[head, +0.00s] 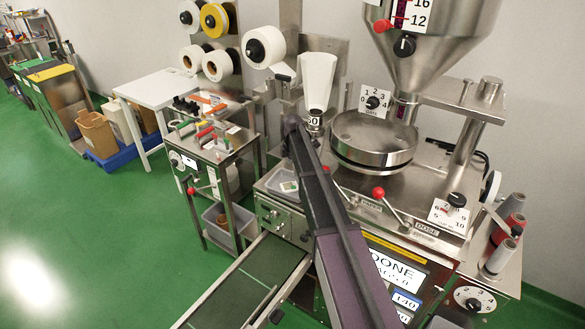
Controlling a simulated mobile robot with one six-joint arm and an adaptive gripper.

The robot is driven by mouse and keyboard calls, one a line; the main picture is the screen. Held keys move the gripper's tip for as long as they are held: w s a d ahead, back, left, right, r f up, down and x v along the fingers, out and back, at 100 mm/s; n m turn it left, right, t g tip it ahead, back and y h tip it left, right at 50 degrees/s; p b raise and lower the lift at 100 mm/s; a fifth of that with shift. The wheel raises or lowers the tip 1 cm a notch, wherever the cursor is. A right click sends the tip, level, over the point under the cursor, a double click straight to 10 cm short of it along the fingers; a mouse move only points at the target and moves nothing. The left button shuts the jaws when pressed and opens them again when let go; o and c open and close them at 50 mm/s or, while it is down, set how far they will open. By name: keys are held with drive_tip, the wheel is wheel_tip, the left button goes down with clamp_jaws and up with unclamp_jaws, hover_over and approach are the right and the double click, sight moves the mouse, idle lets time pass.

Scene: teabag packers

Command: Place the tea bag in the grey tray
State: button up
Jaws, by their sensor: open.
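A small flat white piece with a green mark (288,186), which looks like the tea bag, lies on the light grey surface at the left end of the packing machine, just left of my arm. I cannot tell whether that surface is a tray. A grey open bin (213,217) with something brown in it sits low in the steel cart left of the machine; I cannot tell if it is the grey tray. My dark arm rises from the bottom centre to an elbow in front of the machine. My gripper is not visible, and the arm covers part of the machine.
The packing machine has a big steel hopper (440,35), a round bowl (372,140) and red-knobbed levers. A green conveyor (243,288) slopes to the lower left. The cart top (222,150) holds coloured-handled tools. A white table (160,88) stands behind. Green floor at left is clear.

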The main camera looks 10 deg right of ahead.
drive_tip(key=shift+r+p, duration=1.8)
drive_tip(key=shift+r, duration=0.3)
